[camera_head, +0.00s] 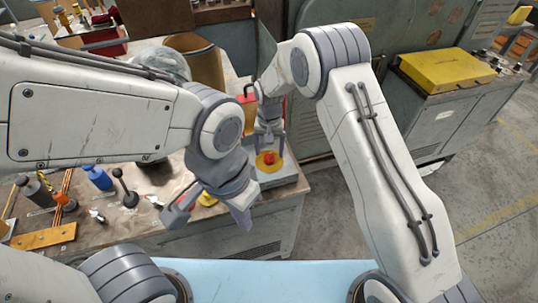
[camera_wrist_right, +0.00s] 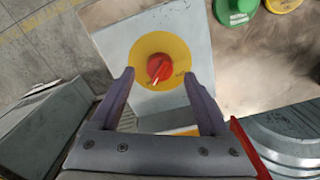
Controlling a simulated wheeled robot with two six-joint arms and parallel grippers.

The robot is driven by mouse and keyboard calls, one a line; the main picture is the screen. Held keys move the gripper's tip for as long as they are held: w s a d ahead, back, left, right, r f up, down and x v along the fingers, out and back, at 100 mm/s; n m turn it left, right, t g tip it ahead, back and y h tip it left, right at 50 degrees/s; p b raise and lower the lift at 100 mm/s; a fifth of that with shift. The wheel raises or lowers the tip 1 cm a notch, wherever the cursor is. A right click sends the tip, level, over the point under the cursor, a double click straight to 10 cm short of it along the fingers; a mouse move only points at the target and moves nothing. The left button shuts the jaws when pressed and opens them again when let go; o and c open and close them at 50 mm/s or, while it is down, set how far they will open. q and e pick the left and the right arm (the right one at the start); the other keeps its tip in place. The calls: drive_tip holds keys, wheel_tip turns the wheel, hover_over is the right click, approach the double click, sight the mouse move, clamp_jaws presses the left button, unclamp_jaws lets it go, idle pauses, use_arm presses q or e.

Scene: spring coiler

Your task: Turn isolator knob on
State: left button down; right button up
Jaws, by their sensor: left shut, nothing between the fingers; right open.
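The isolator knob is a red rotary knob (camera_head: 269,158) on a round yellow plate, on the grey box at the bench's right end. In the right wrist view the red knob (camera_wrist_right: 159,68) sits on its yellow plate (camera_wrist_right: 178,48), with its pointer slanting down-left. My right gripper (camera_head: 268,138) is open above it; in the wrist view its fingertips (camera_wrist_right: 158,75) appear on either side of the knob, with a visible gap and no clear contact. My left gripper (camera_head: 240,214) is shut and empty in front of the bench, away from the knob.
A blue bottle (camera_head: 98,178) and small tools stand on the bench at left. A yellow case (camera_head: 447,68) lies on a cabinet at right. Floor at right is clear.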

sight(269, 155)
wheel_tip(269, 155, up, 8)
drive_tip(key=b, duration=0.1)
idle(0.5)
drive_tip(key=s+a+r+n, duration=0.1)
drive_tip(key=s+r+n, duration=0.1)
drive_tip(key=s+r, duration=0.6)
drive_tip(key=s+d+r+n, duration=0.1)
drive_tip(key=s+d+n, duration=0.2)
drive_tip(key=s, duration=0.9)
drive_tip(key=s+d+r+n+y, duration=0.1)
drive_tip(key=s+d+n, duration=0.2)
drive_tip(key=s, duration=0.9)
drive_tip(key=shift+s+r, duration=0.25)
drive_tip(key=shift+s, duration=0.15)
